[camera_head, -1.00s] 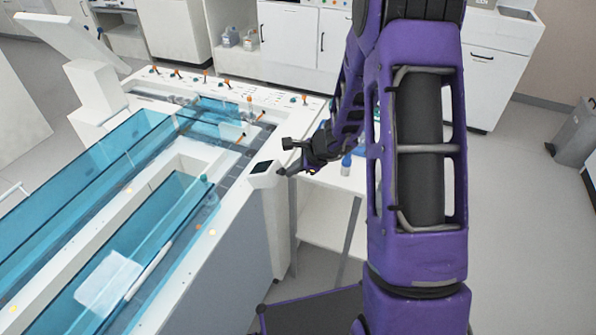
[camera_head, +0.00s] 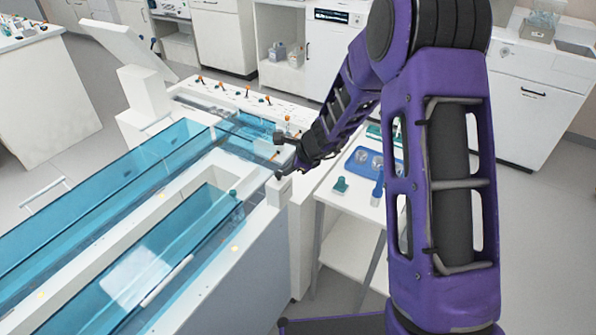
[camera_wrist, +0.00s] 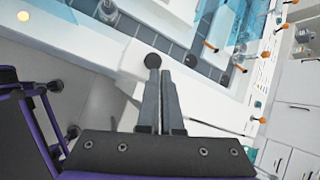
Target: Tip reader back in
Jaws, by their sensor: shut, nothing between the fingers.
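The reader (camera_head: 278,191) is a small white box at the near right corner of the white track machine (camera_head: 222,280). Its dark screen does not show now in the head view. My gripper (camera_head: 281,174) is at the reader's upper edge, with its dark fingertips over or against it; I cannot tell if they touch. In the wrist view, my gripper's fingers (camera_wrist: 170,65) are close together and empty. White surfaces lie under and around them, and I cannot clearly pick out the reader there. My gripper hides part of the reader's top.
Blue transparent covers (camera_head: 110,185) run along the machine. Orange-topped pegs (camera_head: 247,91) line its far edge. A white side table (camera_head: 352,200) at the right holds a blue tray (camera_head: 372,160) and a blue-capped bottle (camera_head: 378,190). Open floor lies beyond.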

